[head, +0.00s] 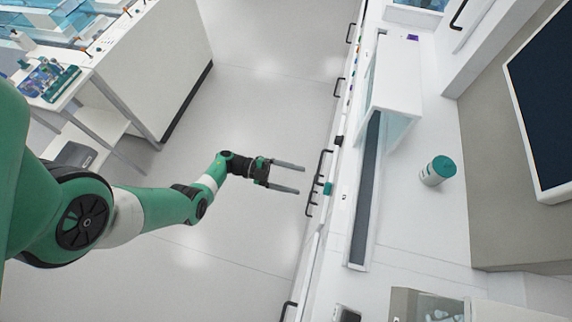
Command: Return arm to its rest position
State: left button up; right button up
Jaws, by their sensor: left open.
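My left arm (160,208) is green and white and comes in from the left. It reaches out over the pale floor toward the white bench on the right. My left gripper (300,179) is open and empty, its two grey fingers apart and pointing right. In the picture its tips lie just left of the bench front with its black handles. I cannot tell the exact gap to the bench. My right gripper does not show.
The white bench holds a long dark track (365,190), a white housing (398,85) and a white container with a teal lid (438,171). A dark screen (545,100) stands at right. A lab table with racks (48,80) is at upper left. The floor (255,100) between is clear.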

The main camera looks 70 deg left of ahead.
pick_arm(q)
jog(key=shift+v, duration=1.25)
